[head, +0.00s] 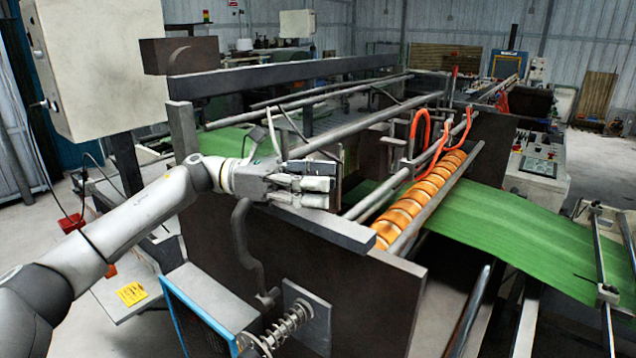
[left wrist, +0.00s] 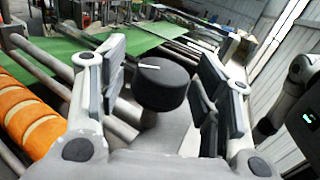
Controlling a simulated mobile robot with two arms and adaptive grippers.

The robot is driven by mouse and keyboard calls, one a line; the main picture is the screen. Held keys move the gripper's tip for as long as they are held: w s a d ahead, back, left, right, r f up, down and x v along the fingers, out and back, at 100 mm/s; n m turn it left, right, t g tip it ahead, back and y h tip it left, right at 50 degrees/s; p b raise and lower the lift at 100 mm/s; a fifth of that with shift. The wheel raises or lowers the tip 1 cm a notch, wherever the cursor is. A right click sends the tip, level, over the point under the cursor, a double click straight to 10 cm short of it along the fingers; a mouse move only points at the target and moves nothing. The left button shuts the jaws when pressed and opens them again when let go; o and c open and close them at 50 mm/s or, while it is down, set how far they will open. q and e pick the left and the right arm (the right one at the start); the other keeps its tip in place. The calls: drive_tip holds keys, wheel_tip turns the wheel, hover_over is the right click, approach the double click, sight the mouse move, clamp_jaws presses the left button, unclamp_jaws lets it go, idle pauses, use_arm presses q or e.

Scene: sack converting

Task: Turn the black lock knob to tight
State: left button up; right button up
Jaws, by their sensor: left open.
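The black lock knob (left wrist: 162,84) shows in the left wrist view as a short, dark round cylinder with a white line on its top. It sits between the two finger pads of my left gripper (left wrist: 165,90). The pads stand on either side of it, with a visible gap on the right; whether the left pad touches it I cannot tell. In the head view my left gripper (head: 318,185) is over the top edge of the machine's dark side plate, and it hides the knob there. My right gripper is not in view.
The dark side plate (head: 230,240) carries a bent crank and a spring shaft (head: 290,325). Orange-wrapped rollers (head: 420,200) and a green web (head: 510,230) lie to the right. A grey control box (head: 95,65) stands at left. Metal bars run close beyond the gripper.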

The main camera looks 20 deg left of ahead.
sight(318, 175)
use_arm(q)
drive_tip(key=shift+a+r, duration=0.1)
drive_tip(key=shift+r, duration=0.1)
wheel_tip(318, 175, up, 10)
drive_tip(key=shift+f, duration=0.15)
idle(0.4)
